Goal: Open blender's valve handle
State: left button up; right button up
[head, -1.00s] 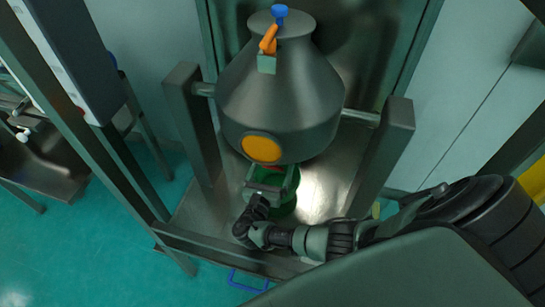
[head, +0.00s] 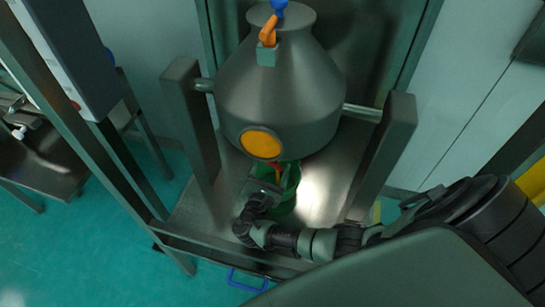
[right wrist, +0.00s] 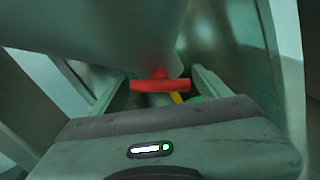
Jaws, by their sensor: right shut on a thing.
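The blender (head: 280,95) is a large grey metal vessel hung between two posts, with an orange disc on its front. Its red valve handle (right wrist: 160,86) shows under the vessel in the right wrist view, lying crosswise between my finger pads. Only a sliver of the handle shows in the head view. My right gripper (right wrist: 158,80) is shut on the handle, with one finger at each end of the red bar. In the head view my right gripper (head: 266,186) is just below the vessel's outlet. My left gripper is not in view.
The posts (head: 382,150) stand close on both sides of the vessel. An orange lever (head: 269,31) is on top. A blue handle (head: 248,280) is at the front base.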

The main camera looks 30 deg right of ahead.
jog(key=o, duration=1.3)
jog(key=v, duration=0.7)
jog(key=shift+s+a, duration=0.25)
jog(key=shift+a, duration=0.1)
